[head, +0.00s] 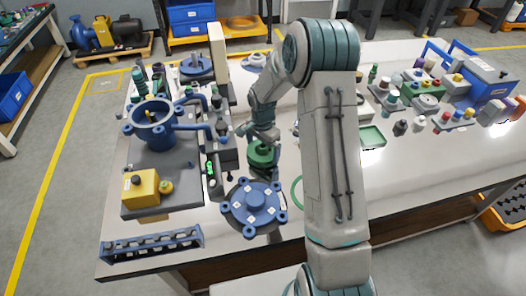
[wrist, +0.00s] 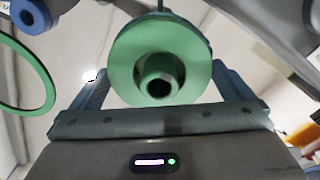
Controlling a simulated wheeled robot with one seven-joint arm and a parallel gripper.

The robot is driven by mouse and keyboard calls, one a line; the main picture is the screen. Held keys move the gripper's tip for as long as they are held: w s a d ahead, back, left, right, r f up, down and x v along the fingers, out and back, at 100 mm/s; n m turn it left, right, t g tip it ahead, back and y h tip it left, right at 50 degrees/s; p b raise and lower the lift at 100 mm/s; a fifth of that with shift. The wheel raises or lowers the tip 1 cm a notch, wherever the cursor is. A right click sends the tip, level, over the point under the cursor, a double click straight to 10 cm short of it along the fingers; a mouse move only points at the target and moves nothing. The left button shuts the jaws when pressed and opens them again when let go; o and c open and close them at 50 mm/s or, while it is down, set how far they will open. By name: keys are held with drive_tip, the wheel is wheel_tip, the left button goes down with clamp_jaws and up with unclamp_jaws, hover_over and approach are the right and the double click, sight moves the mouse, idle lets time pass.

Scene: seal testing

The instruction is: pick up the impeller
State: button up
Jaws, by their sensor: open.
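The green impeller (head: 262,155), a round disc with a hub, is near the middle of the table in the head view, just below my gripper (head: 264,138). In the wrist view the impeller (wrist: 190,52) faces the camera, with its holed hub in the middle. My gripper (wrist: 165,80) is open, with one finger on the left and one on the right of the impeller. The fingers' far ends are partly hidden behind the disc. I cannot tell whether either finger touches it.
A blue lobed cover (head: 254,204) lies close in front of the impeller. A thin green ring (head: 297,191) is beside my arm. A blue pump housing (head: 153,125) and yellow block (head: 141,188) stand to the left. A green tray (head: 371,137) lies right. The table's front right is clear.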

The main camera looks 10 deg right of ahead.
drive_tip(key=shift+f, duration=0.15)
drive_tip(key=c, duration=0.9)
